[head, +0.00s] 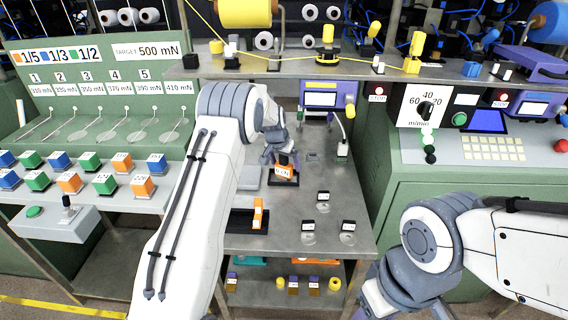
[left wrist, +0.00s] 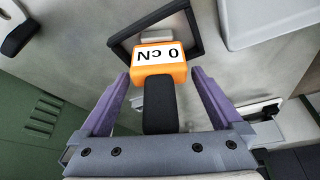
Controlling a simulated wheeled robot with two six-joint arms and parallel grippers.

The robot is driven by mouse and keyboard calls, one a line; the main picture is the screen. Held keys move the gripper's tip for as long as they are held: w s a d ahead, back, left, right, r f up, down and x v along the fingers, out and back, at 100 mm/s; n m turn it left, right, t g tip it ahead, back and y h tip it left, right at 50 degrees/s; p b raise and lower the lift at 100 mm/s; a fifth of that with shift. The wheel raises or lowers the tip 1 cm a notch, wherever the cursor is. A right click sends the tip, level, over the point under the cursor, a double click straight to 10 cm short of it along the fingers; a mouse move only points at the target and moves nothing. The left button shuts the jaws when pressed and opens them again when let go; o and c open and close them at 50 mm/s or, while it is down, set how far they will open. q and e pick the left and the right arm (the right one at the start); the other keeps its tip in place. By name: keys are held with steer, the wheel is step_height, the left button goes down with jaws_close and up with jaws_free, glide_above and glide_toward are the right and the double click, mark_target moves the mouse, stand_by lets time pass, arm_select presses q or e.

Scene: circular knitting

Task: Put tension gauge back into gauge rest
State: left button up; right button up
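The tension gauge (head: 284,171) is an orange block with a white label and a black handle. In the left wrist view the gauge (left wrist: 159,65) reads "0 cN", upside down. A black square frame (head: 296,182), seemingly the gauge rest, is under it; its rim also shows in the left wrist view (left wrist: 198,38). Whether the gauge is fully seated there I cannot tell. My left gripper (head: 279,157) is over the gauge. In the left wrist view its purple fingers (left wrist: 161,82) stand apart on either side of the gauge, with gaps beside the black handle.
A black tray (head: 237,221) with an upright orange piece (head: 258,213) lies nearer on the steel table. Several small black-and-white items stand to the right, one near the front (head: 308,225). A purple-and-white display unit (head: 321,97) stands behind. My right arm is low at right.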

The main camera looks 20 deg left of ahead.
mark_target(282, 157)
arm_select(q)
steer(key=shift+r, duration=0.25)
steer(key=shift+s+r, duration=0.1)
steer(key=shift+r, duration=0.15)
steer(key=v, duration=0.2)
steer(key=b+v, duration=0.1)
steer(key=v, duration=0.1)
steer(key=shift+s+a+r, duration=0.1)
steer(key=shift+s+r, duration=0.05)
steer(key=shift+s, duration=0.3)
steer(key=s+a+b, duration=0.1)
steer(key=s+b, duration=0.2)
steer(key=s, duration=0.8)
steer(key=s+d+r+m+g+h, duration=0.1)
steer(key=s+d+r, duration=0.1)
steer(key=s+d, duration=0.5)
steer(key=s+d+r+m+g, duration=0.15)
steer(key=s+d, duration=0.25)
steer(key=d, duration=0.5)
steer(key=s+d+m+g, duration=0.1)
steer(key=s+d, duration=0.1)
steer(key=s, duration=0.9)
steer(key=s+d+m+g, duration=0.1)
steer(key=s+d+m, duration=0.1)
steer(key=s, duration=1)
steer(key=shift+s+d+r+y, duration=0.25)
steer(key=shift+d+r+y, duration=0.05)
steer(key=shift+d+r, duration=0.25)
steer(key=shift+p, duration=0.3)
